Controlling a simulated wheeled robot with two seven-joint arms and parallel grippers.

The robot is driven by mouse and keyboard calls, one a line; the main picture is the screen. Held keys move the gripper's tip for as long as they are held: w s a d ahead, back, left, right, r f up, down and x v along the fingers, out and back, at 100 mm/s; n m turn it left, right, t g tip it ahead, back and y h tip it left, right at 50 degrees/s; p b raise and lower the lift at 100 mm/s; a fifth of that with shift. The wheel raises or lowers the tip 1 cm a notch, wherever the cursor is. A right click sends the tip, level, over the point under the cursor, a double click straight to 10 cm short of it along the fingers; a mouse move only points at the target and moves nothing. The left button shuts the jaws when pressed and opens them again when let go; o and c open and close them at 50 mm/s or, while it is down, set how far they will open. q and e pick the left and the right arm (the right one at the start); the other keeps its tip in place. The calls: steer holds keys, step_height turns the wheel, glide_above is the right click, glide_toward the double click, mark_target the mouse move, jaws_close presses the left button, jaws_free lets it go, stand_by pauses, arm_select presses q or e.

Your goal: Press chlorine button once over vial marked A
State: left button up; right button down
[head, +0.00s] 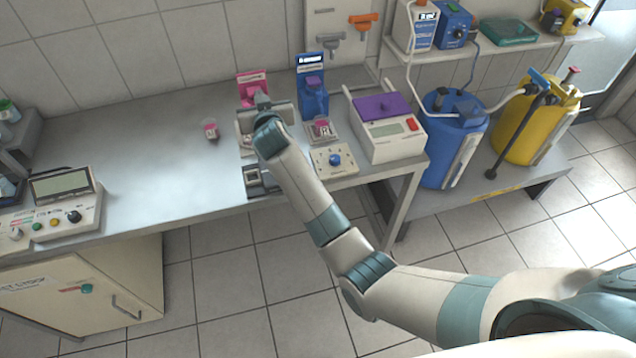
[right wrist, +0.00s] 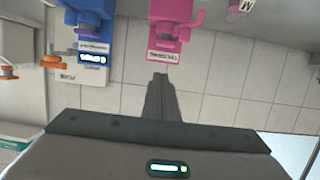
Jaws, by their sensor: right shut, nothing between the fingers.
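A pink dispenser (head: 252,84) stands at the wall, with a blue dispenser (head: 313,95) to its right. In the right wrist view, which looks upside down, the pink one (right wrist: 170,35) is above my fingers and the blue one (right wrist: 92,25) is to the left. Their labels are too small to read. One pink-topped vial (head: 322,127) sits below the blue dispenser; another (head: 210,130) stands left on the bench. I cannot read an A.
A white device with a purple lid (head: 375,108) and a panel with a blue knob (head: 334,160) are at the right. A meter (head: 62,190) stands far left. Blue (head: 452,140) and yellow (head: 535,120) drums stand beyond the bench. The left bench is mostly clear.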

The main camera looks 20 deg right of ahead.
steer(key=s+d+f+g, duration=0.2)
steer(key=s+d+f, duration=0.3)
steer(key=s+f, duration=0.2)
steer(key=s+d+f+g, duration=0.2)
steer(key=s+d+f, duration=0.3)
steer(key=s+f, duration=0.3)
steer(key=s, duration=0.4)
steer(key=shift+s+d+m+g+h, duration=0.2)
steer(key=shift+s+m+g+h, duration=0.1)
steer(key=shift+h, duration=0.1)
steer(key=shift+f, duration=0.15)
stand_by(0.4)
